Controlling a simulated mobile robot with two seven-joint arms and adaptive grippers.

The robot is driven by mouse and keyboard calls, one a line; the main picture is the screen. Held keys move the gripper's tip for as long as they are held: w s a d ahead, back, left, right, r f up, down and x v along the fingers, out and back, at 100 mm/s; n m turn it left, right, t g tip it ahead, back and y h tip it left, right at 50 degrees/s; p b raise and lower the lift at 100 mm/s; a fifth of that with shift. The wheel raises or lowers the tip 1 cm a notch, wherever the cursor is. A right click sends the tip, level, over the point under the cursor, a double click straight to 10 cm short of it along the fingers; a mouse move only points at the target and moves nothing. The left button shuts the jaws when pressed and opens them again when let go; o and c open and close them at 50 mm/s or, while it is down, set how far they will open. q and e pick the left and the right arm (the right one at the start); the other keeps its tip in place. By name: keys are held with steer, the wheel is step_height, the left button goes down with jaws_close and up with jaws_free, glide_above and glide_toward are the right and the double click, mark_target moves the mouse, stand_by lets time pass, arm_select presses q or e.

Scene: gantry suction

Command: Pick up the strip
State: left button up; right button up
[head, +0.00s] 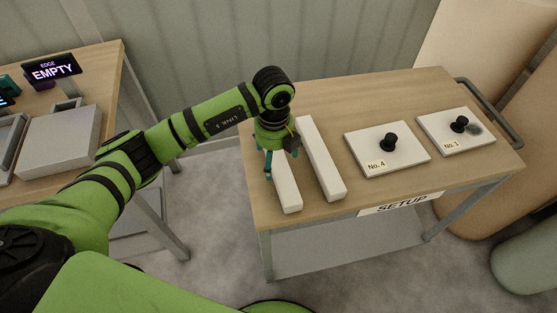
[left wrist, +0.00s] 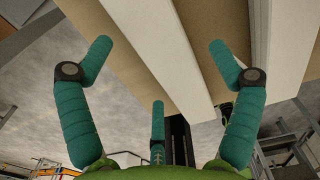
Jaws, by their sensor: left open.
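Two long white strips lie side by side on the left part of the wooden cart top. My left gripper (head: 281,164) is at the left strip (head: 288,193), pointing down over its far part and hiding some of it. The right strip (head: 322,160) lies just to the right, apart from the gripper. In the left wrist view my left gripper (left wrist: 160,48) has its teal fingers spread wide, with the near strip (left wrist: 155,52) running between them. The other strip (left wrist: 290,45) shows at the right there. I cannot tell whether any finger touches a strip. My right gripper is not in view.
On the SETUP cart top (head: 240,200) are a white plate marked No. 4 (head: 410,158) and one marked No. 1 (head: 470,140), each with a black knob. A second table at left holds a grey box (head: 60,140) and an EMPTY display (head: 53,69).

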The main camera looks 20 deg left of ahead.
arm_select(q)
steer(key=shift+f, duration=1.35)
steer(key=c, duration=1.5)
steer(key=shift+w+r, duration=0.1)
steer(key=shift+r, duration=0.05)
